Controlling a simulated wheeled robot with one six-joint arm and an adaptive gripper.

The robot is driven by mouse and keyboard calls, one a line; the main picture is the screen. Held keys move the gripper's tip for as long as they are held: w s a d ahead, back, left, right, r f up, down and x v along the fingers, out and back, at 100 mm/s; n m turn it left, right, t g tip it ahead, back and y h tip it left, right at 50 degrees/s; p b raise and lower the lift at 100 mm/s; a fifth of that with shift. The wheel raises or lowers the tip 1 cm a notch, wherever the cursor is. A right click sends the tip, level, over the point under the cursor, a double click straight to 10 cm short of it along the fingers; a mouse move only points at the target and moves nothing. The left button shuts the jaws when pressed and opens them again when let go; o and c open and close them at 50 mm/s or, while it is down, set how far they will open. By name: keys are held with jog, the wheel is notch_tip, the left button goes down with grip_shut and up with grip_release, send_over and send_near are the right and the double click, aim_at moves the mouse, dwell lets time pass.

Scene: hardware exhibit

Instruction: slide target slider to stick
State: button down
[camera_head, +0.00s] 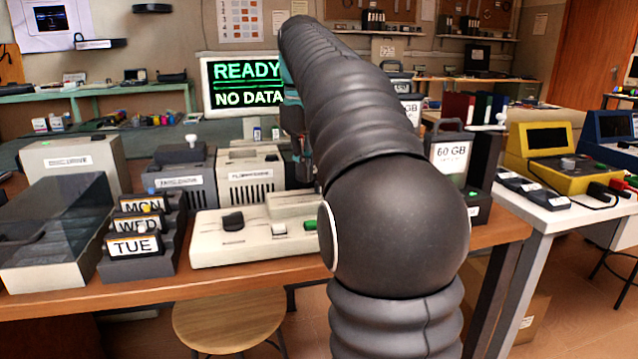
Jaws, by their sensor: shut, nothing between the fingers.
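A cream control box (215,251) stands at the front of the wooden table. On its top are a black knob (233,221), a white button (279,229) and a green button (309,223). No part is plainly marked as the target slider or the stick, so I cannot tell which they are. My arm reaches up and away, then bends down at its far end. My gripper (303,170) is shut and empty, pointing down behind the control box, near the cream drive unit (248,178). My arm partly hides it. I cannot tell whether it touches anything.
A monitor (240,82) reads READY, NO DATA. Left are day-label cards (133,246) in a dark holder and a clear-lidded case (55,225). A grey drive unit (182,182) stands behind. A 60 GB unit (450,160) is right of my arm. A stool (228,318) is in front.

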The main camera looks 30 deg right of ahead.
jog(key=shift+f+b, duration=0.6)
jog(key=shift+f, duration=0.65)
jog(key=shift+s+d+p, duration=0.25)
jog(key=shift+d, duration=0.55)
jog(key=shift+s+d+p, duration=0.2)
jog(key=shift+s+d, duration=0.05)
jog(key=shift+d, duration=0.55)
dwell(0.7)
jog(key=shift+w+a+p, duration=0.1)
jog(key=shift+a+p, duration=0.15)
jog(key=shift+p, duration=0.05)
dwell(0.4)
notch_tip(320, 180, up, 3)
jog(key=shift+f+p, duration=0.1)
jog(key=shift+p, duration=0.9)
jog(key=shift+r, duration=2.1)
